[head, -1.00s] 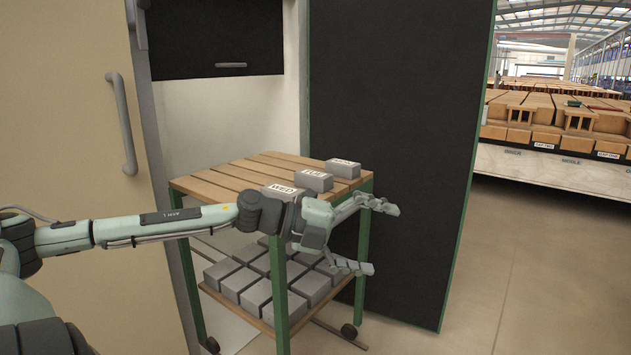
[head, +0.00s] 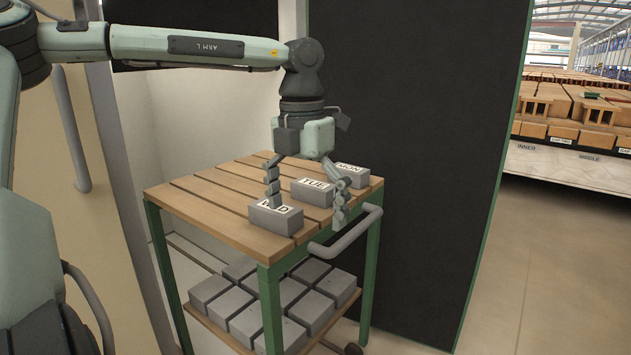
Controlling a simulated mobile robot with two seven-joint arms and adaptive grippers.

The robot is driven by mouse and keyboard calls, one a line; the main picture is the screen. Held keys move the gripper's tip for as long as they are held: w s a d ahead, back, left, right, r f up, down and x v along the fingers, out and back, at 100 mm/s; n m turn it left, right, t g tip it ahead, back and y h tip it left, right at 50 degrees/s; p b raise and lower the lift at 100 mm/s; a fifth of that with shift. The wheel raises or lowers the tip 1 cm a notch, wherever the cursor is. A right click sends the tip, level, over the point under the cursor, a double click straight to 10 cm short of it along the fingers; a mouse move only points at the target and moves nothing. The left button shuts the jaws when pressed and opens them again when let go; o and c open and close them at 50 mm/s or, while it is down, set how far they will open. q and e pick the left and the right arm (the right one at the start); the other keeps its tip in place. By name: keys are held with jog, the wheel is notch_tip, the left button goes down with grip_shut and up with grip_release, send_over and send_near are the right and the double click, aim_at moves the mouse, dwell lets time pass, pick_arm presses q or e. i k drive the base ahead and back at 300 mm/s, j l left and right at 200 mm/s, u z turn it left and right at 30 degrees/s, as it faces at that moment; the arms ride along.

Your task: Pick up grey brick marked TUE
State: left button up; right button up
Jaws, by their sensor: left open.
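The grey brick marked TUE (head: 312,194) lies on the slatted wooden top of the cart (head: 205,198), in the middle of a row of three. The brick marked WED (head: 270,222) is nearer to me on its left, and the brick marked MON (head: 354,174) is farther back on its right. My left gripper (head: 307,202) points down over the row with its fingers open. One finger overlaps the WED brick in the picture and the other shows right of the TUE brick. I cannot tell whether either finger touches a brick. My right gripper is not in view.
The lower shelf of the cart holds several grey bricks (head: 231,306). A handle (head: 348,233) sticks out at the cart's right end. A dark panel (head: 420,130) stands behind the cart. The left part of the cart top is clear.

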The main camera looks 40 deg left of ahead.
aim_at(318, 193)
jog(key=i+j, duration=0.65)
jog(key=j, duration=0.2)
